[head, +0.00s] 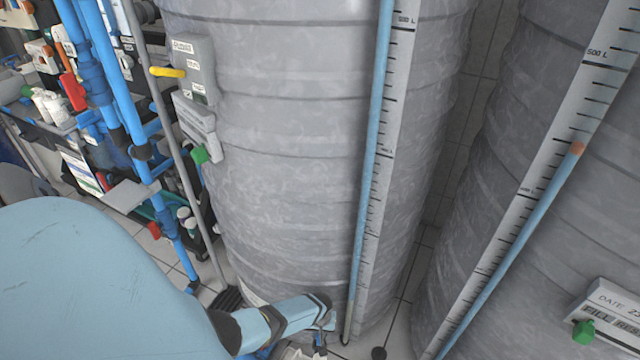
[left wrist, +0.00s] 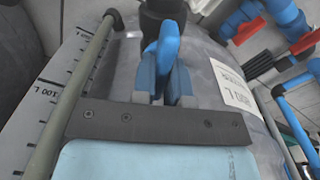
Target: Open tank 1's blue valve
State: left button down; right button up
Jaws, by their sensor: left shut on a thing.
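A large grey ribbed tank (head: 290,130) fills the middle of the head view. A blue valve handle (left wrist: 168,42) sits on a dark fitting (left wrist: 160,12) low on a tank in the left wrist view. My left gripper (left wrist: 165,72) is shut on the blue handle, with a finger on each side of it. In the head view my left gripper (head: 326,318) is at the tank's lower front, near the floor. The valve is mostly hidden there by my gripper and wrist. I cannot read a tank number. My right gripper is not in view.
A blue level tube (head: 372,130) runs down the tank beside a scale. A second grey tank (head: 570,215) stands at the right with a green knob (head: 583,331). Blue pipes (head: 105,75) and a cluttered rack are at the left. Red-handled valves (left wrist: 305,42) show in the wrist view.

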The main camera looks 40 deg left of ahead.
pick_arm(q)
jog(key=shift+n, duration=0.5)
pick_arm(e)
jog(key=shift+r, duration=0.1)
pick_arm(q)
jog(key=c, duration=1.1)
grip_release()
jog(key=shift+c, duration=0.2)
jog(key=shift+r+p, duration=0.15)
jog(key=shift+p, duration=0.2)
notch_tip(320, 180, up, 14)
jog(key=p, duration=0.7)
jog(key=shift+f, duration=0.25)
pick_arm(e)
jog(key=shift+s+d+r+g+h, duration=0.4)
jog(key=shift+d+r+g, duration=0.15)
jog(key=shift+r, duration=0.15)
